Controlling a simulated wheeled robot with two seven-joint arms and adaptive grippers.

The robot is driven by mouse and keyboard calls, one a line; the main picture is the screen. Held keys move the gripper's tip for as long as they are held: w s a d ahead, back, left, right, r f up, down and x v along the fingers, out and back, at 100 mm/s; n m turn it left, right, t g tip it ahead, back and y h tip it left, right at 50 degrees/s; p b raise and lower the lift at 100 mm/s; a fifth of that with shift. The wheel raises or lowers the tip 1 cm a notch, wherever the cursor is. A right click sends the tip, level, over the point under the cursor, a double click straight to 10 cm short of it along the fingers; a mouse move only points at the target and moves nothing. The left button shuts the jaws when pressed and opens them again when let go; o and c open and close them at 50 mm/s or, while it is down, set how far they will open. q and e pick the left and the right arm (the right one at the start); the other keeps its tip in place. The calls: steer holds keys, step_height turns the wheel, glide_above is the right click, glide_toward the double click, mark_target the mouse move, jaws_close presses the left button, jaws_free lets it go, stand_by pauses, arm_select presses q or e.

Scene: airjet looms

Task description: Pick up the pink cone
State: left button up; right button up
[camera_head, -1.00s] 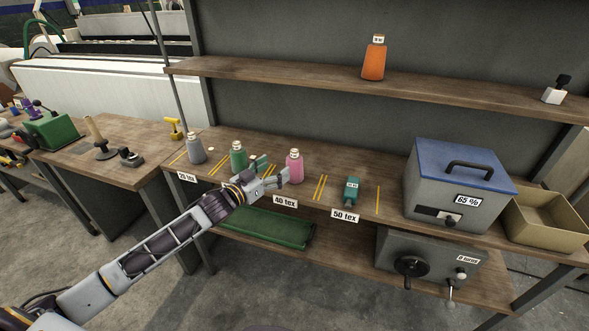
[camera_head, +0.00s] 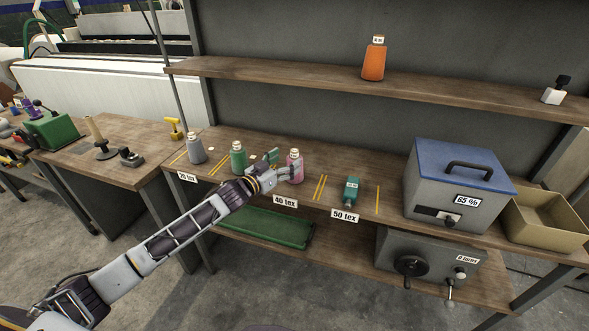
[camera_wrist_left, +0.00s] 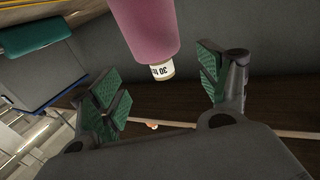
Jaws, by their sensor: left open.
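The pink cone (camera_head: 294,168) stands upright on the workbench shelf behind the 40 tex label. In the left wrist view the pink cone (camera_wrist_left: 147,27) shows upside down, with a pale cap marked 30. My left gripper (camera_head: 285,168) is at the cone in the head view, and one finger overlaps the cone's front. In the left wrist view my left gripper (camera_wrist_left: 160,92) has its green-padded fingers spread wide, with the cone's capped end between and beyond them. I cannot tell whether a finger touches it. My right gripper is not in view.
A green cone (camera_head: 238,158) and a grey cone (camera_head: 195,149) stand left of the pink one. The upper shelf (camera_head: 300,78) holds an orange cone (camera_head: 374,60). A blue-lidded box (camera_head: 460,180) is farther right.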

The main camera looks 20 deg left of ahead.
mark_target(292, 156)
arm_select(q)
steer(key=shift+w, duration=0.15)
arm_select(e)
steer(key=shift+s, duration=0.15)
arm_select(q)
steer(key=shift+w+d, duration=0.1)
steer(key=shift+w, duration=0.05)
steer(key=shift+x, duration=1.1)
steer(key=shift+p+x, duration=0.3)
steer(key=shift+x, duration=0.9)
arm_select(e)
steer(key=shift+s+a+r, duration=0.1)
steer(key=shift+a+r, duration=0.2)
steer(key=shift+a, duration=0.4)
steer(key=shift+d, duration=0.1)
